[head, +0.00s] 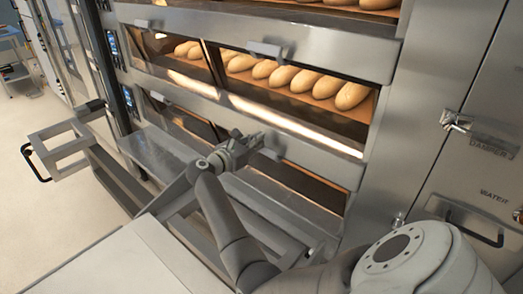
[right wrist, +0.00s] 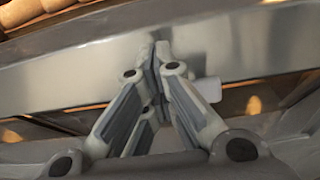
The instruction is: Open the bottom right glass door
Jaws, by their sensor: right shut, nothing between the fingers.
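The bottom right glass door (head: 307,187) is in the lowest oven deck in the head view. It looks shut, with a faint orange glow, and my right arm hides part of it. Its pale handle (head: 271,153) is at the top edge of the glass. My right gripper (head: 256,139) is shut and empty, just up and left of that handle. In the right wrist view its fingertips (right wrist: 158,50) meet in front of the steel front, and the handle (right wrist: 208,89) shows right of the fingers. I cannot tell whether they touch. My left gripper is not in view.
The deck above holds several loaves (head: 297,80) behind glass, with a handle (head: 264,49). A steel ledge (head: 160,150) runs below the bottom doors. A metal frame (head: 65,147) stands at left. A steel panel with a latch (head: 455,121) is at right. Open floor lies at far left.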

